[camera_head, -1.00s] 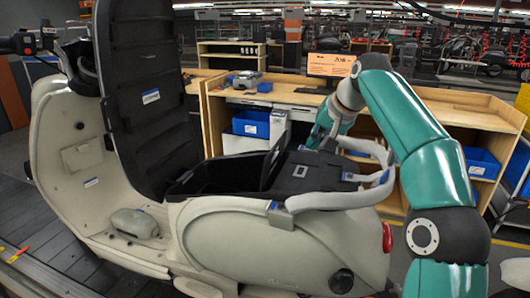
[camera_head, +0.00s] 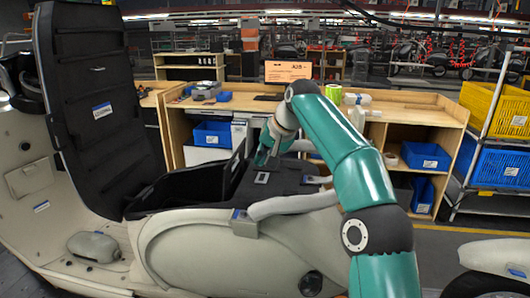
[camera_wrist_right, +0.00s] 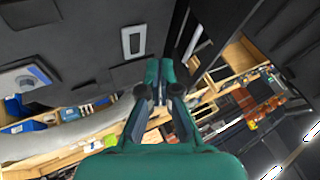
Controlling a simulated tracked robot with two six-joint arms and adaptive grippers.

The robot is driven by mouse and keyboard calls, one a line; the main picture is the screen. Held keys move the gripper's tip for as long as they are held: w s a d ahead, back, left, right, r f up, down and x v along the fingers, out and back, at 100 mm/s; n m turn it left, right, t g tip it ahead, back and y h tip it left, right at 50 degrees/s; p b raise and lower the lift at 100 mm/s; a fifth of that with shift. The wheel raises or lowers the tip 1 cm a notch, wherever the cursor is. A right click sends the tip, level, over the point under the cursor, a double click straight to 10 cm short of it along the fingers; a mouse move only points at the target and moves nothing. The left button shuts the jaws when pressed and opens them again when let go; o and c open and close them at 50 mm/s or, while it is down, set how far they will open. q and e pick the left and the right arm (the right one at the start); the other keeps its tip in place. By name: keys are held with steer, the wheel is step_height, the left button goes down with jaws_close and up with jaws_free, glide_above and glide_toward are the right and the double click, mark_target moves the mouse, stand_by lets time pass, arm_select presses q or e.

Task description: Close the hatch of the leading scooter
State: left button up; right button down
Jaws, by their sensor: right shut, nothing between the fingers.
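The leading scooter (camera_head: 215,255), cream-coloured, fills the left and centre of the head view. Its hatch (camera_head: 85,130), a tall black ribbed panel with a white label, stands up, tilted slightly back to the left. The black open compartment (camera_head: 180,190) lies right of the hatch's foot. My right gripper (camera_head: 262,156) is shut and empty, over the black rear deck (camera_head: 285,183), right of the compartment and apart from the hatch. In the right wrist view the closed fingers (camera_wrist_right: 158,82) show, with dark panel surfaces around them. My left gripper is not in view.
A grey grab rail (camera_head: 290,205) curves around the scooter's rear near my right arm. Another cream scooter part (camera_head: 495,256) shows at the lower right. Wooden workbenches (camera_head: 420,115) with blue bins and a rack with a yellow crate (camera_head: 495,108) stand behind.

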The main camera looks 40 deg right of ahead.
steer(key=x, duration=0.4)
steer(key=shift+s, duration=0.1)
steer(key=w+a, duration=0.1)
steer(key=w+a+p, duration=0.1)
steer(key=shift+w+f, duration=0.2)
steer(key=shift+w, duration=0.15)
steer(key=shift+w+a+f, duration=0.1)
steer(key=shift+w+a, duration=0.2)
steer(key=shift+w, duration=0.05)
